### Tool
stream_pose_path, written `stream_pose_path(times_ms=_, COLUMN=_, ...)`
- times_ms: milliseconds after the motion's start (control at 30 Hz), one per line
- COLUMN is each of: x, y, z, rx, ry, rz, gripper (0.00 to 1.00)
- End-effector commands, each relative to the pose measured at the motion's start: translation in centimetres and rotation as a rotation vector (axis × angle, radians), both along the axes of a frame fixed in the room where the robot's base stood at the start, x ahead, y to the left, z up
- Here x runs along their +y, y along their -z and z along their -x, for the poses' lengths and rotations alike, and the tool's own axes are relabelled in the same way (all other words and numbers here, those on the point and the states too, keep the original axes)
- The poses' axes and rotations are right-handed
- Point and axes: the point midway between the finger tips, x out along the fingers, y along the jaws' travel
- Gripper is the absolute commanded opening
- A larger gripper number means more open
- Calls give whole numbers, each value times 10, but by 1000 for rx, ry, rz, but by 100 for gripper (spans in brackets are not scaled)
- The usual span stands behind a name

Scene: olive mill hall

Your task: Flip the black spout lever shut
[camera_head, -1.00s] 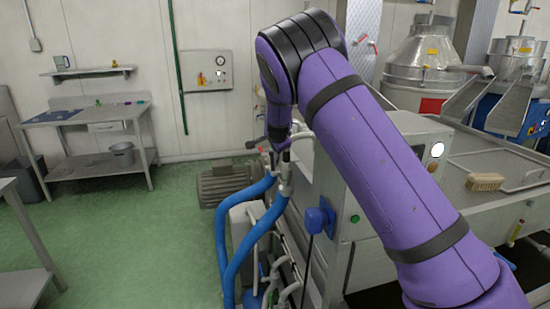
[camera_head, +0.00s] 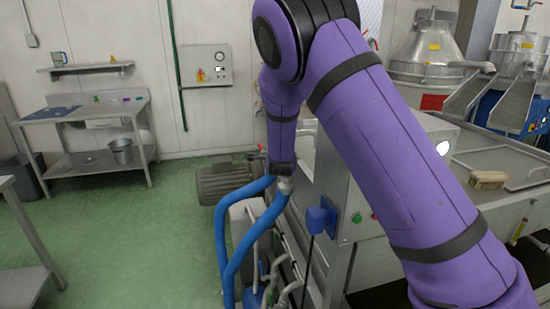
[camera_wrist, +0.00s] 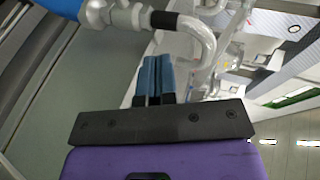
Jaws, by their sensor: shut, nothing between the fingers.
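In the wrist view my gripper (camera_wrist: 153,78) has its two blue fingers side by side, shut and empty. Just beyond the fingertips a pale metal pipe (camera_wrist: 205,50) bends in a hook, with a black sleeve-like part (camera_wrist: 164,20) on it; this may be the black spout lever, but I cannot tell for sure. The fingers point toward the black part and appear close to it; I cannot tell whether they touch. In the head view my forearm hides the spout area and my fingers do not show.
Blue hoses (camera_head: 226,235) rise to a metal fitting (camera_head: 284,186) beside my wrist. A motor (camera_head: 222,182) stands behind them. A blue box (camera_head: 318,219) is on the machine's side. A brush (camera_head: 488,179) lies on the right. Green floor at left is open.

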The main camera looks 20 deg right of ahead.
Motion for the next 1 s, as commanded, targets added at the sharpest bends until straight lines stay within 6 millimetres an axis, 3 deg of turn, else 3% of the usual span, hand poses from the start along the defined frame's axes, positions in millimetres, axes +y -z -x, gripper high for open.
stream_pose_path(times_ms=267, x=-3, y=4, z=-8, rx=2, ry=0, rz=2, gripper=0)
stream_pose_path(times_ms=800, x=-29, y=40, z=-91, rx=2, ry=0, rz=4, gripper=0)
stream_pose_path(times_ms=1000, x=-14, y=48, z=-110, rx=1, ry=-2, rz=3, gripper=0)
